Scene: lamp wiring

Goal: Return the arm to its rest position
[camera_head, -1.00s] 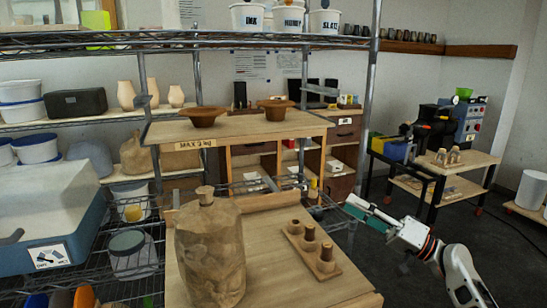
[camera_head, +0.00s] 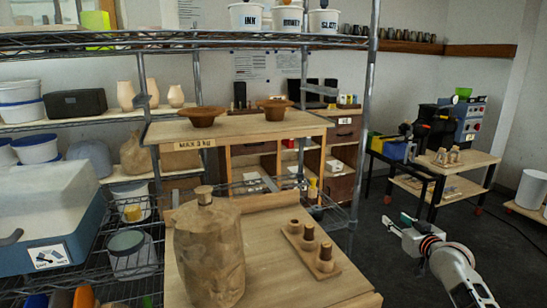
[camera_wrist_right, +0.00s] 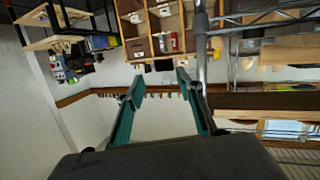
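My right arm reaches in from the lower right of the head view. Its gripper (camera_head: 396,222) is in free air over the dark floor, to the right of the wooden table (camera_head: 275,265). In the right wrist view, the two teal-lined fingers (camera_wrist_right: 160,82) are spread apart with nothing between them. My left arm and gripper do not show.
A wire shelf post (camera_head: 368,110) stands between the table and the open floor. A cart (camera_head: 455,180) with a machine stands behind my right gripper. A white bin (camera_head: 532,189) is at the far right. The floor around my right arm looks clear.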

